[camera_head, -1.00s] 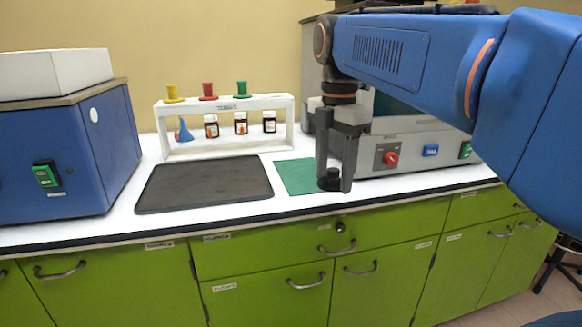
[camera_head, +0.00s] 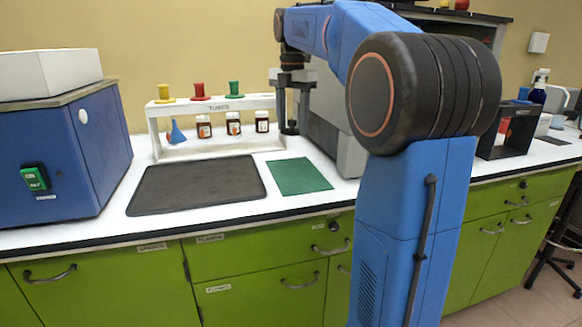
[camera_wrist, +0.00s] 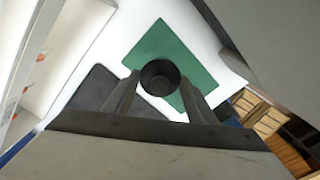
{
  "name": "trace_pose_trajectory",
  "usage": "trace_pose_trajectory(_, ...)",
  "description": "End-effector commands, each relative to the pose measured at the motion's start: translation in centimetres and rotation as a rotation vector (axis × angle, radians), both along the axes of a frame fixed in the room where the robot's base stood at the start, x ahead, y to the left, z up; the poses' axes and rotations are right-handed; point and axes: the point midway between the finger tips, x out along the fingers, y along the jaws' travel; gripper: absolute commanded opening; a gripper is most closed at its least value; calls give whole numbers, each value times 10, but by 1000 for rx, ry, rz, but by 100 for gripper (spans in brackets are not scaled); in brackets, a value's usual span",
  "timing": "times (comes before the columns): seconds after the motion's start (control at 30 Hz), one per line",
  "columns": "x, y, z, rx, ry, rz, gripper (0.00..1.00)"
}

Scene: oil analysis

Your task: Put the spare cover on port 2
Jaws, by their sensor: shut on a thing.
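My gripper (camera_head: 292,100) is shut on a black, round cup-like cover (camera_wrist: 160,77). In the wrist view the cover sits between the two fingertips, its hollow round face toward the camera. In the head view the cover (camera_head: 290,128) shows small and dark at the finger ends, near the right end of the white rack. I cannot tell its exact height above the counter. No port marked 2 can be made out. The grey instrument (camera_head: 340,145) on the right is mostly hidden behind my arm.
The white rack (camera_head: 217,105) carries yellow, red and green stoppers, with small brown bottles and a blue funnel (camera_head: 177,132) below. A black mat (camera_head: 197,185) and a green mat (camera_head: 299,176) lie bare in front. A blue machine (camera_head: 65,150) stands left, a dark stand (camera_head: 508,135) right.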

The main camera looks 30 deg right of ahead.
Motion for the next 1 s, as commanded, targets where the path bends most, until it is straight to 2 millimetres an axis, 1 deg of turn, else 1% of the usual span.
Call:
trace_pose_trajectory(0.03, 5, -1, 0, 0, 0, 5, 28)
trace_pose_trajectory(0.17, 9, -2, -9, 0, 0, 12, 28)
trace_pose_trajectory(0.4, 9, -2, -47, 0, 2, 12, 28)
trace_pose_trajectory(0.5, 9, -2, -56, 0, 0, 12, 28)
trace_pose_trajectory(0.67, 9, -2, -64, 0, 0, 12, 28)
trace_pose_trajectory(0.9, 9, -2, -94, 1, 1, 12, 28)
trace_pose_trajectory(1.0, 9, -2, -101, 0, 0, 12, 28)
